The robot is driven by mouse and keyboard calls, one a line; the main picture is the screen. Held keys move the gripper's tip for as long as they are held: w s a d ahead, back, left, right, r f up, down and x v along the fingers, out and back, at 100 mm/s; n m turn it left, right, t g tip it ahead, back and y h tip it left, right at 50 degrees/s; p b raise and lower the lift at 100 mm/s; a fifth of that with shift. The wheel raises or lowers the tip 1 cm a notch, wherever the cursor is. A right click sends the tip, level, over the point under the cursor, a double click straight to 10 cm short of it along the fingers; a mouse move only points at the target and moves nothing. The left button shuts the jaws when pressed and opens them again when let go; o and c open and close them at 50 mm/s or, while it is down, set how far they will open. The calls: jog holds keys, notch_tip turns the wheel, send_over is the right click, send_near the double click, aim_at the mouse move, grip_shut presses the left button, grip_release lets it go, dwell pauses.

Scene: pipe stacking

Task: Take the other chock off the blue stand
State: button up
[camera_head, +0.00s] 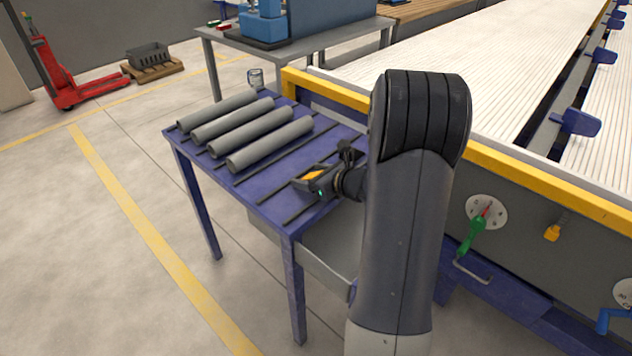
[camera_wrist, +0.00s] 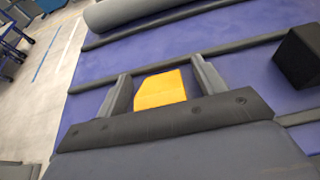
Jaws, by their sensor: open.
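The blue stand (camera_head: 258,189) is a blue table with dark strips across its top. A yellow-orange chock (camera_head: 313,175) sits near its front end. It also shows in the wrist view (camera_wrist: 160,90), between the two grey fingers of my gripper (camera_wrist: 160,71). The fingers are open, one on each side of the chock, with a visible gap at least on the right. My gripper (camera_head: 318,184) is low over the stand in the head view. A dark block (camera_wrist: 299,57) stands to the right in the wrist view, clear of the fingers. The chock's lower part is hidden by my gripper.
Several grey pipes (camera_head: 268,136) lie side by side on the far part of the stand. A machine with a yellow edge rail (camera_head: 540,178) borders the right side. Open floor (camera_head: 80,230) lies to the left. A grey table (camera_head: 300,65) stands behind.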

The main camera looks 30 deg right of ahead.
jog(key=shift+w, duration=0.1)
jog(key=c, duration=1.1)
jog(key=shift+r, duration=0.1)
